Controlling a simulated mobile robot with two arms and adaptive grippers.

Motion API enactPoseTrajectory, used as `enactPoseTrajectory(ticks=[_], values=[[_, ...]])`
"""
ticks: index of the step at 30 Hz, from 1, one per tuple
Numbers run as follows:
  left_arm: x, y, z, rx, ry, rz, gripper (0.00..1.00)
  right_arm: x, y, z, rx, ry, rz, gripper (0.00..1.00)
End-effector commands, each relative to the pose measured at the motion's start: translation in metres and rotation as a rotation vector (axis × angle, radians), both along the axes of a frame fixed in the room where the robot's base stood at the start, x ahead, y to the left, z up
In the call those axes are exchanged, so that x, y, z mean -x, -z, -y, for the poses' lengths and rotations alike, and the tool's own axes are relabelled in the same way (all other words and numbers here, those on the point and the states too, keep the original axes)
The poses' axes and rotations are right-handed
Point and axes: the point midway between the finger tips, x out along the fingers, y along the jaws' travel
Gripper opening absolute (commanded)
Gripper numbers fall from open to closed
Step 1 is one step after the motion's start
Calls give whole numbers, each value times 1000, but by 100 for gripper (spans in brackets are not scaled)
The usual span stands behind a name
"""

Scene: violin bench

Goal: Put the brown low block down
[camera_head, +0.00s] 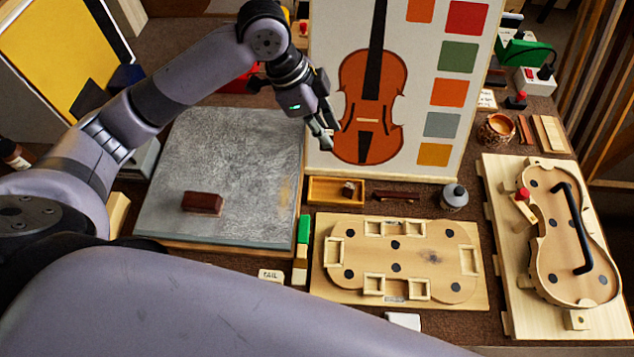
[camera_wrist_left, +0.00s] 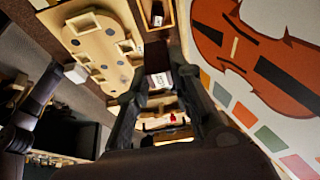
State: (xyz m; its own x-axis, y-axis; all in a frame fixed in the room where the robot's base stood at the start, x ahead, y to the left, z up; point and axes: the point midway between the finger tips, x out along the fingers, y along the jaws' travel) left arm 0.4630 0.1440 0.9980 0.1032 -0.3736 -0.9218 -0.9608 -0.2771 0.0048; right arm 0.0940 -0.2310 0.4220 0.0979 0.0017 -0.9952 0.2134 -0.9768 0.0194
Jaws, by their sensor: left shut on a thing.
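A low reddish-brown block (camera_head: 202,203) lies on the grey slab (camera_head: 240,150), apart from any gripper. My left gripper (camera_head: 328,132) is in the air in front of the violin picture, right of the slab. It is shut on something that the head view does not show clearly. In the left wrist view a dark brown piece (camera_wrist_left: 156,57) shows at the tips of my left gripper (camera_wrist_left: 162,78); I cannot tell whether it is held or lies behind. My right gripper is not in view.
The violin picture board (camera_head: 455,75) stands close to the left gripper. A small wooden tray (camera_head: 322,190), a grey jar (camera_head: 454,197) and a wooden mould (camera_head: 420,257) are right of the slab. Much of the slab's top is clear.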

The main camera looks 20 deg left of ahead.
Motion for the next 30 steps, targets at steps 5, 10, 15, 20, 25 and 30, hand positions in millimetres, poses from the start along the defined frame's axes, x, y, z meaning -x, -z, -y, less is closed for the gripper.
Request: enactPoseTrajectory(ticks=[5,10,15,20,25,30], values=[[2,17,-1,-3,3,-4,0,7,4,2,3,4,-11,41],[3,60,-1,-3,1,-6,0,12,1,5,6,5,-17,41],[2,106,-1,-2,1,-6,0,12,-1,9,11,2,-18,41],[2,139,-1,-2,2,-2,0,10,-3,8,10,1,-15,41],[1,155,0,-3,3,2,0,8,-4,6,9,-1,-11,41],[2,178,0,-2,2,-2,0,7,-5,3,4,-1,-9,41]])
